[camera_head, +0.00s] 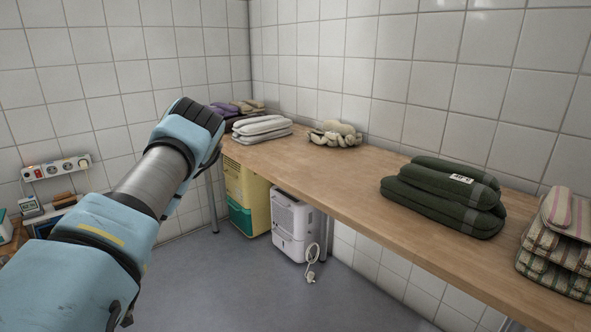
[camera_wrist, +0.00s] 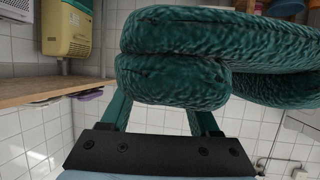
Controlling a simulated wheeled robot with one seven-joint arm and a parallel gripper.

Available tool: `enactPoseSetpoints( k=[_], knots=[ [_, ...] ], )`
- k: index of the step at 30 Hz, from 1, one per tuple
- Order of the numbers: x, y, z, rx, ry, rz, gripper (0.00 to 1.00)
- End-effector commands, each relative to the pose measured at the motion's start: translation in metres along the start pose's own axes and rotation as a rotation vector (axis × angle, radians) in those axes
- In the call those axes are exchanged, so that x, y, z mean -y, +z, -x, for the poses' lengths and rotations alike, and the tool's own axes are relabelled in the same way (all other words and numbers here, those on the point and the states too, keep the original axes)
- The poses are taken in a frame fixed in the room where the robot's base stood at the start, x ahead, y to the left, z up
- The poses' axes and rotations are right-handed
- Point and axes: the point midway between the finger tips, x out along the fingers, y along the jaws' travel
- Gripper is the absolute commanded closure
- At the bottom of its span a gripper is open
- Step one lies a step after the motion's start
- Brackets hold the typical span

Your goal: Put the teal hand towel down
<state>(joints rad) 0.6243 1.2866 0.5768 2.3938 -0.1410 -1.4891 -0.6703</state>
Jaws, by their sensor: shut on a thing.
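The teal hand towel (camera_wrist: 165,75) is a thick, folded, textured bundle that fills the upper middle and right of the wrist view. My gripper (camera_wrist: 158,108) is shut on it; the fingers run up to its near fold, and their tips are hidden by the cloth. The towel is held in the air, with tiled wall behind it and no surface seen touching it. In the head view my arm's wrist hides the gripper, and the teal towel does not show there. The wooden counter (camera_head: 330,168) runs along the right wall; its edge also shows in the wrist view (camera_wrist: 45,92).
On the counter are pale folded towels (camera_head: 262,128), a beige cloth (camera_head: 335,134), dark green folded towels (camera_head: 440,200), striped cloths (camera_head: 560,240) and purple cloths (camera_head: 228,109). A yellow-green container (camera_head: 248,200) and white appliance (camera_head: 292,222) stand below. Bare counter lies between beige and green.

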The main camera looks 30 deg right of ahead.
Motion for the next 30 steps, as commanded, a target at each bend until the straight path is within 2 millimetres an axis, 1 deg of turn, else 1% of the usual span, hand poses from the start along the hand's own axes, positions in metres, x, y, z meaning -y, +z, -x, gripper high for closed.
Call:
enactPoseSetpoints(
  k=[1,3,11,14,17,23,26,29,30],
  knots=[
    [0.003,0.018,-0.007,-0.001,-0.005,0.005,1.0],
    [0.005,0.03,-0.009,-0.002,-0.01,0.01,1.0],
    [0.004,0.032,-0.006,-0.003,-0.01,0.01,1.0],
    [0.002,0.029,-0.006,-0.004,-0.007,0.008,1.0],
    [-0.006,0.018,-0.006,-0.007,0.014,0.0,1.0],
    [-0.045,-0.01,-0.001,-0.007,0.114,-0.044,1.0],
    [-0.07,-0.026,0.004,-0.007,0.179,-0.072,1.0],
    [-0.1,-0.044,0.01,-0.009,0.259,-0.105,1.0],
    [-0.113,-0.051,0.014,-0.008,0.293,-0.12,1.0]
  ],
)
